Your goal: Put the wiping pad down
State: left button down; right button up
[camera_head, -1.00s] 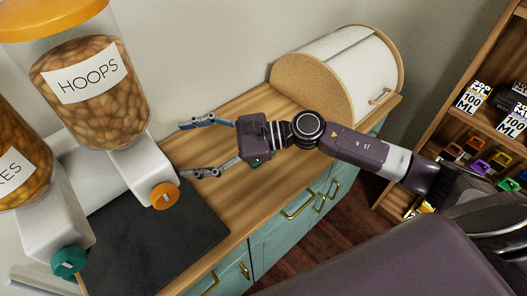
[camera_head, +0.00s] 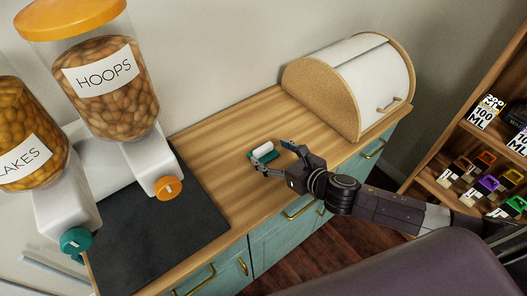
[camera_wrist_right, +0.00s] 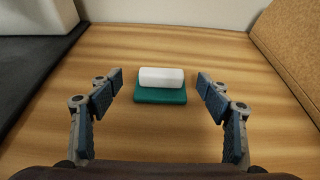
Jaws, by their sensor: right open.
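The wiping pad (camera_head: 263,153) is a green pad with a white bar-shaped handle on top. It lies flat on the wooden counter between the black mat and the bread bin. In the right wrist view the pad (camera_wrist_right: 161,96) sits ahead of and between the two fingertips, with a gap on each side. My right gripper (camera_head: 271,157) is open and empty, its fingers pointing toward the pad from the right. It also shows open in the right wrist view (camera_wrist_right: 160,82). My left gripper is out of view.
A black mat (camera_head: 160,235) lies on the counter (camera_head: 222,140) at left, near two cereal dispensers (camera_head: 110,90). A white and cork bread bin (camera_head: 350,85) stands at the back right. Bare counter surrounds the pad. Shelves (camera_head: 440,180) with small goods stand at right.

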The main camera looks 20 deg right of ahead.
aim_at(264, 148)
jog(key=shift+p+x, duration=0.6)
jog(key=shift+x, duration=2.05)
jog(key=shift+d+f, duration=0.1)
jog(key=shift+d, duration=0.05)
jog(key=shift+c, duration=0.6)
jog(key=c, duration=1.3)
jog(key=shift+o, duration=0.2)
